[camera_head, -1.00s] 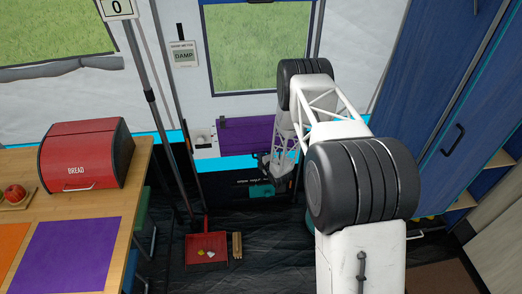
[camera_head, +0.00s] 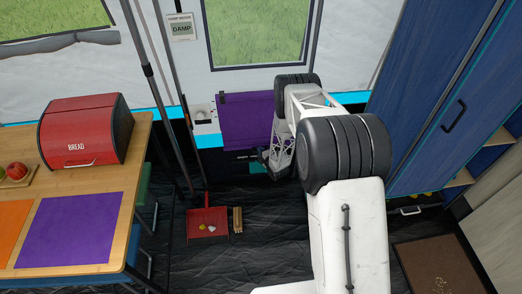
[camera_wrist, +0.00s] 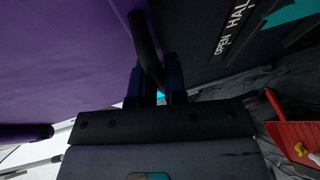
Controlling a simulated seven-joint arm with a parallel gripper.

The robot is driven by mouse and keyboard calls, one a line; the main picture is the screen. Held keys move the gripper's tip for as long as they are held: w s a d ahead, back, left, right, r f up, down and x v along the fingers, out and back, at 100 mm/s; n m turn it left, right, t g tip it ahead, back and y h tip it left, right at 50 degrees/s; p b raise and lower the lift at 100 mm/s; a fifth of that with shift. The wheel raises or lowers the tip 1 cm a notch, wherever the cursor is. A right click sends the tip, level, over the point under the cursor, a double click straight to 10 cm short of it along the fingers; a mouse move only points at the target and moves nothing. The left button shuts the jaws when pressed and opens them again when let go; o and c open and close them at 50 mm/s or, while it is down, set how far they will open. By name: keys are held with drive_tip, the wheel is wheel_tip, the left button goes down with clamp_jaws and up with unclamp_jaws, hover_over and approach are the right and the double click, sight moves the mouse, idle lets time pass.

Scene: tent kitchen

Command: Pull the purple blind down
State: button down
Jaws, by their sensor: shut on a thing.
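The purple blind (camera_head: 243,120) hangs partly down over a low panel below the window in the head view. Its purple cloth (camera_wrist: 60,60) fills the left of the wrist view. In the head view my gripper (camera_head: 264,157) is at the blind's lower right edge, small and dark. My arm hides the right part of the blind.
A red dustpan (camera_head: 207,224) lies on the black floor below the blind, also in the wrist view (camera_wrist: 295,135). A wooden table (camera_head: 130,190) with a red bread box (camera_head: 86,130) stands left. A tall blue cabinet (camera_head: 440,90) stands right. A thin pole (camera_head: 155,90) rises left of the blind.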

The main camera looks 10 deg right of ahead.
drive_tip(key=shift+f, duration=0.25)
drive_tip(key=c, duration=1.2)
unclamp_jaws()
drive_tip(key=shift+s+d+r, duration=0.1)
drive_tip(key=shift+s, duration=0.05)
drive_tip(key=shift+v, duration=3.8)
drive_tip(key=shift+r, duration=0.1)
